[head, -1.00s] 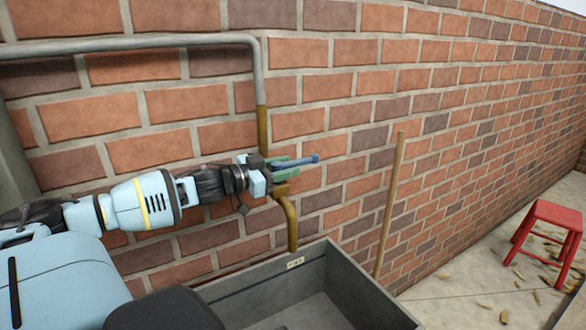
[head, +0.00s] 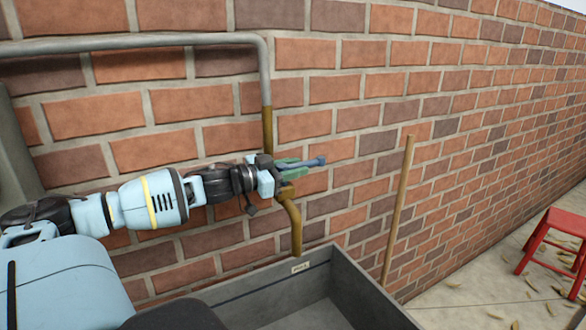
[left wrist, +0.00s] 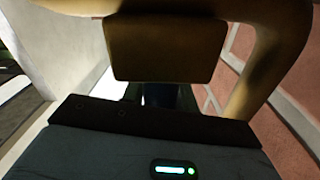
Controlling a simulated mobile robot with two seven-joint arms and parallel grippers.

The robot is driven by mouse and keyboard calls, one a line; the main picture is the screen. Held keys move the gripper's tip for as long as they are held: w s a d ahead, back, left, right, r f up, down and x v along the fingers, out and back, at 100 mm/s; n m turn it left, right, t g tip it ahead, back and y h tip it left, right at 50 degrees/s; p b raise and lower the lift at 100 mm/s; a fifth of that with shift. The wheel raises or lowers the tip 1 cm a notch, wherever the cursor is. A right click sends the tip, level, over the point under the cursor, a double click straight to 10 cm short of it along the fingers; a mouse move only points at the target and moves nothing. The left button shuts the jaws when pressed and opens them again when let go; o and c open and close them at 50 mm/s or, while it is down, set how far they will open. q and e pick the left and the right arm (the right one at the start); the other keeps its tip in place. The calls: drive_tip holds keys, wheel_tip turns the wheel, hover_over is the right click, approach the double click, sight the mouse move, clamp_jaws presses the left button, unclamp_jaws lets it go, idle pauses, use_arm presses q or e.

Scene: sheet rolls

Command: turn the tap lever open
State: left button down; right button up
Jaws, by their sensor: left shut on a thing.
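The brass tap (head: 290,212) hangs on the brick wall at the end of a pipe, its spout curving down over the grey trough. Its blue lever (head: 308,163) points to the right, roughly level. My left gripper (head: 290,167), with green fingers, is shut on the lever just above the tap body. In the left wrist view the brass tap (left wrist: 160,48) fills the top and hides much of the grip; a dark bluish bit of the lever (left wrist: 160,95) shows between the fingers. My right gripper is not in view.
The grey trough (head: 375,300) stands below the tap. A grey pipe (head: 130,42) runs along the wall above my left arm. A wooden pole (head: 398,210) leans on the wall, right of the trough. A red stool (head: 552,240) stands on the littered floor at far right.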

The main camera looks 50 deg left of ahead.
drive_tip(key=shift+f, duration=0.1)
use_arm(q)
drive_tip(key=shift+f+m+h, duration=0.15)
drive_tip(key=shift+m+h, duration=0.15)
drive_tip(key=shift+d+m+g+h+b, duration=0.15)
drive_tip(key=shift+m+g+h+b, duration=0.3)
drive_tip(key=shift+h, duration=0.25)
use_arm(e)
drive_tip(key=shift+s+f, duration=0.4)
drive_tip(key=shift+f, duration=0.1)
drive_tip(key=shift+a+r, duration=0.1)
use_arm(q)
drive_tip(key=c, duration=1.4)
unclamp_jaws()
drive_tip(key=shift+o, duration=0.2)
drive_tip(key=shift+s, duration=0.1)
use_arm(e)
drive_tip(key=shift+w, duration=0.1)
